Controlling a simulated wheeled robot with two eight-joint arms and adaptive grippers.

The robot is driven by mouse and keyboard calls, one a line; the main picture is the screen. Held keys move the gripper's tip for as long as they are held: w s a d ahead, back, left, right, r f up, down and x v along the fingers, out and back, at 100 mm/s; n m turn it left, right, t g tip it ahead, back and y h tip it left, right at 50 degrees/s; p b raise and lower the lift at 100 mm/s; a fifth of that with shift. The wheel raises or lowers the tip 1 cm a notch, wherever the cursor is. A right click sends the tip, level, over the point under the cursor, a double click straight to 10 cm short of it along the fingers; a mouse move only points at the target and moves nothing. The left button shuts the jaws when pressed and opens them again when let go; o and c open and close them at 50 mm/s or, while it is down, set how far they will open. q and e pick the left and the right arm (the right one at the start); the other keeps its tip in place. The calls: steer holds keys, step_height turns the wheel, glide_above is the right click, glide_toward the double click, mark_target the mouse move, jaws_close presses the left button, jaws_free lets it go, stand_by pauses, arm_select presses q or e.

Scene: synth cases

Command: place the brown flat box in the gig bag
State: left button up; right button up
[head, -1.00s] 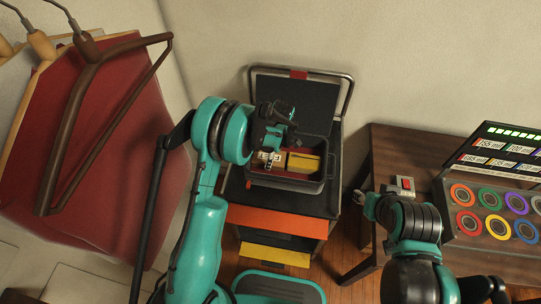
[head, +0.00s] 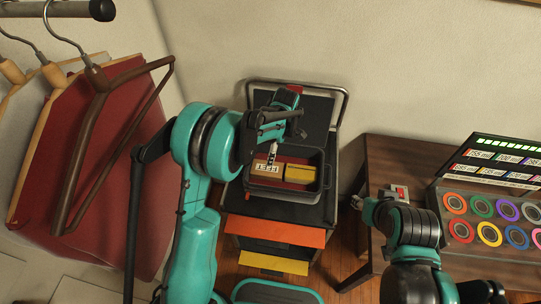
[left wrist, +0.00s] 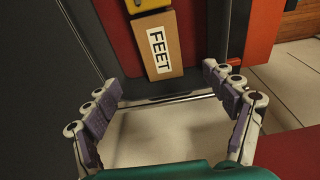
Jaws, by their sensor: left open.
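A brown flat box (head: 258,169) with a white label reading FEET lies inside an open dark case (head: 274,192) on a cart. In the left wrist view the box (left wrist: 174,65) rests on the red lining. I cannot tell whether this case is the gig bag; nothing else in view is clearly one. My left gripper (head: 272,150) is over the case, close to the box. In the left wrist view its fingers (left wrist: 165,105) are wide apart with nothing between them, and the box is ahead of them. My right gripper (head: 364,205) is small at the wooden table's left edge.
A yellow block (head: 300,174) lies beside the box in the case. The cart has an orange drawer (head: 275,231) and a raised metal handle. Clothes on hangers (head: 100,160) hang at the left. The wooden table (head: 385,155) at the right holds a panel of coloured rings (head: 488,234).

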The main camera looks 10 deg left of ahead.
arm_select(q)
steer(key=s+a+r+m+t+h, duration=0.1)
steer(key=s+a+r+m+t, duration=0.1)
steer(key=s+r+m, duration=0.4)
steer(key=s+a+r+m+t, duration=0.15)
steer(key=s+r, duration=0.25)
steer(key=r, duration=0.5)
steer(key=s+a+r+m+t, duration=0.1)
steer(key=s+a+m+t, duration=0.1)
steer(key=s+m, duration=0.3)
steer(key=s+a+r+m+t, duration=0.1)
steer(key=s+m, duration=0.4)
steer(key=s, duration=0.4)
steer(key=shift+s+a+t+h, duration=0.25)
steer(key=shift+a+t+h, duration=0.1)
steer(key=shift+a+h, duration=0.05)
steer(key=shift+f+m, duration=0.1)
steer(key=shift+m, duration=0.15)
step_height(320, 180, down, 3)
steer(key=b, duration=0.3)
steer(key=shift+f, duration=0.2)
